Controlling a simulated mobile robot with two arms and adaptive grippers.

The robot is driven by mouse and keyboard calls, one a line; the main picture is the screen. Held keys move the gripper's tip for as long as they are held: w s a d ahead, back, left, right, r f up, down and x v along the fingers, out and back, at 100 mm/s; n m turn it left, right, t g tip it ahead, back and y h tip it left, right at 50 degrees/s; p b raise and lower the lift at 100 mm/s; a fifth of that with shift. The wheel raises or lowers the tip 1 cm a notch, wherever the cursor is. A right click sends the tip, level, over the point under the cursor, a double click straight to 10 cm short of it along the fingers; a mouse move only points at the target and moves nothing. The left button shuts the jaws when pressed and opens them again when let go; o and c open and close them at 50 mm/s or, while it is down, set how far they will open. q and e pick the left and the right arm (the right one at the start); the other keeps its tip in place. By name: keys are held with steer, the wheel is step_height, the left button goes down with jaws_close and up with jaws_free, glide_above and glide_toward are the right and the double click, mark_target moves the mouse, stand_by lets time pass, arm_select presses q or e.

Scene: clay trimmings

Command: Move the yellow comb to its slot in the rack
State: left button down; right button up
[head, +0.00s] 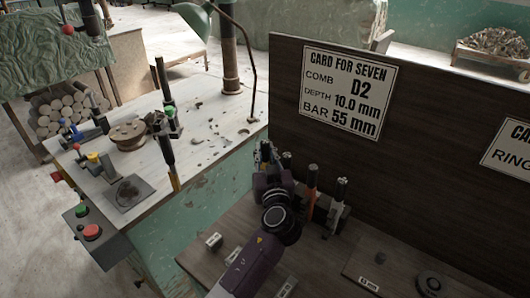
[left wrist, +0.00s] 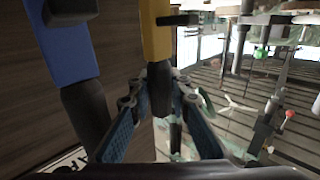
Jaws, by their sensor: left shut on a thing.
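The yellow comb (left wrist: 155,32) shows in the left wrist view, with its dark handle (left wrist: 161,92) between my left fingertips. My left gripper (left wrist: 158,85) is shut on that handle. A blue comb (left wrist: 70,45) with a dark handle stands just left of it, outside the fingers. In the head view my left gripper (head: 265,157) is at the left end of a row of combs, in front of the dark panel; the yellow comb cannot be made out there. An orange comb (head: 312,178) and dark-handled ones stand right of my gripper. The rack and its slots are mostly hidden.
A dark panel (head: 430,130) carrying a card (head: 348,92) that reads "comb D2" rises behind the row. A black disc (head: 431,283) and small labels lie on the brown bench top. The bench (head: 205,120) at left holds a wheel (head: 128,135) and upright posts.

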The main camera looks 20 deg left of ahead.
arm_select(q)
steer(key=c, duration=1.7)
jaws_free()
steer(key=shift+c, duration=0.2)
steer(key=shift+f, duration=0.15)
steer(key=v, duration=1.2)
